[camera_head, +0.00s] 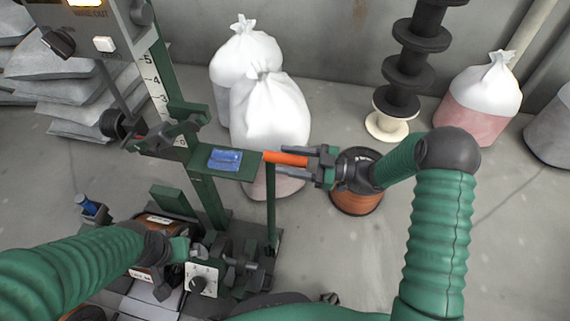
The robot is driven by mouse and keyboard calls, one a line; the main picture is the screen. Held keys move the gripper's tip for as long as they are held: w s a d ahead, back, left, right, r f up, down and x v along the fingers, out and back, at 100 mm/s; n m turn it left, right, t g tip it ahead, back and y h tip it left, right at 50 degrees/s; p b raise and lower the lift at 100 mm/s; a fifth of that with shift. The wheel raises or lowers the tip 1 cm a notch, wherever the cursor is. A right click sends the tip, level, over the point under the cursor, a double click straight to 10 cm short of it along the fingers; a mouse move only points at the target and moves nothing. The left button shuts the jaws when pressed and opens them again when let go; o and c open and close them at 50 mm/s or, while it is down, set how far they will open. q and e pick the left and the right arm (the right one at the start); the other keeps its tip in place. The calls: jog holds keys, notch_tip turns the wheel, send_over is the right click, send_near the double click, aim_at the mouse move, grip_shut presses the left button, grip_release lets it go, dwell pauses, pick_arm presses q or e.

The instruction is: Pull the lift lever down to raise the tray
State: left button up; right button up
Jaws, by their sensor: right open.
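The lift lever shows as an orange-red grip (279,158) that lies roughly level, at the right end of a green shelf-like plate (239,170). I cannot tell whether this plate is the tray. My right gripper (298,160) comes in from the right and is open, with its dark fingers at the grip's right end. I cannot tell whether they touch it. My left arm comes in low on the left and ends beside the machine's base. Its gripper is hard to make out against the dark parts there.
A blue packet (225,159) lies on the plate. A green post with a numbered scale (154,88) stands behind it. A copper spool (357,201) stands on the floor below my right wrist. White sacks (270,110) and stacked black spools (415,70) stand near the wall.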

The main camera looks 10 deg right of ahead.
jog(key=shift+w+a, duration=0.25)
jog(key=shift+a, duration=0.3)
jog(key=shift+r, duration=0.1)
grip_shut()
dwell(0.9)
